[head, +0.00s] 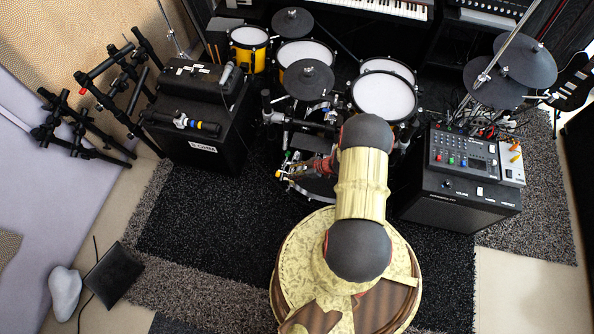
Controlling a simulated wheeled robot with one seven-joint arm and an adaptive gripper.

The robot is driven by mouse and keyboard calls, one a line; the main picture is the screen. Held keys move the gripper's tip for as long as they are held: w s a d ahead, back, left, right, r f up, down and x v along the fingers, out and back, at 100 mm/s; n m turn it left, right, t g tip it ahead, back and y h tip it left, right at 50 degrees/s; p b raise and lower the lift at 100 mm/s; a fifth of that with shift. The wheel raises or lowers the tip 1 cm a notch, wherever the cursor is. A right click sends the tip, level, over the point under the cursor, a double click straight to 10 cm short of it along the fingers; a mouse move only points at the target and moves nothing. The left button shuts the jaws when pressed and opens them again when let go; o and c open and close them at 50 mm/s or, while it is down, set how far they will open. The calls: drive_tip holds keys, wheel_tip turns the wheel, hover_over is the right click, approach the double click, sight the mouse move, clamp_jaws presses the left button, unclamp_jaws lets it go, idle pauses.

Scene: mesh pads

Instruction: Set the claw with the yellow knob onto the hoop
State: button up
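My gripper (296,174) is a small, cluttered shape left of my arm's upper joint, low in front of the drum kit. Its fingers are too small and mixed with other parts to tell open from shut. A small yellow spot (278,173) shows at its left edge; I cannot tell whether it is the claw's knob or whether a claw is held. A dark drum with a pale curved hoop (303,191) lies just below the gripper, partly hidden by my arm. I cannot tell whether anything touches this hoop.
A black bar with small coloured parts (185,122) lies on the left amplifier (203,148). Mesh pads (384,97) and dark cymbal pads (309,79) stand behind my arm. A mixer (464,153) sits on the right amplifier (455,203). The dark rug (205,220) is clear at left.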

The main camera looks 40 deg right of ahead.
drive_tip(key=shift+v, duration=1.35)
drive_tip(key=shift+a, duration=0.1)
